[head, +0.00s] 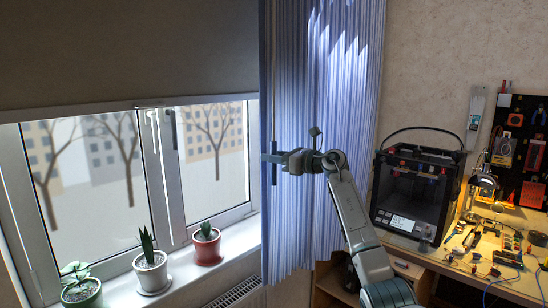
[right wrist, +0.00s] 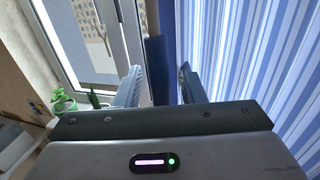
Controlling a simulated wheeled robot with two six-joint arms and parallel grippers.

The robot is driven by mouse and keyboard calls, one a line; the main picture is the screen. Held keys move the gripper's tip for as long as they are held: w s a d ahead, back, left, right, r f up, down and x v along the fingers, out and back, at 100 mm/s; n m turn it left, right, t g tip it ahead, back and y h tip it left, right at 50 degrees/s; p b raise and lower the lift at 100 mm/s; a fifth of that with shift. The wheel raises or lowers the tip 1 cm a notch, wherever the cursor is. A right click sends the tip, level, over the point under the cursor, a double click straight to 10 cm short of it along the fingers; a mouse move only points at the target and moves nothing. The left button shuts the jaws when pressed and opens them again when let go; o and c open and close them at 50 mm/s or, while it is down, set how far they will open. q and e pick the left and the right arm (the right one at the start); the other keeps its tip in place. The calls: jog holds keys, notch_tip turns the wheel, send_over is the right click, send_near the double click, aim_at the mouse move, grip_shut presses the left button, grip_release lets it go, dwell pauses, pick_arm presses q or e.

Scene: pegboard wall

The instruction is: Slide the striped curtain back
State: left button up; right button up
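The striped curtain (head: 318,70), blue and white, hangs bunched at the right side of the window. It also fills the right of the right wrist view (right wrist: 270,60). A thin dark rod (head: 273,75) hangs along its left edge. My right gripper (head: 271,166) is at the curtain's left edge, about mid-height. In the right wrist view its two fingers (right wrist: 160,88) stand apart, so it is open. A dark blue upright strip (right wrist: 157,68) shows between them; I cannot tell whether it is touched. My left gripper is not in view.
A grey blind (head: 130,50) covers the upper window. Potted plants (head: 152,272) stand on the sill, left of the gripper. Right of the curtain are a black 3D printer (head: 415,190) and a workbench (head: 515,285) with tools below a dark pegboard (head: 522,140).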

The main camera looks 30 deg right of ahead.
jog(key=b+v, duration=0.4)
jog(key=v, duration=0.6)
jog(key=shift+s+d, duration=0.25)
jog(key=shift+s, duration=0.1)
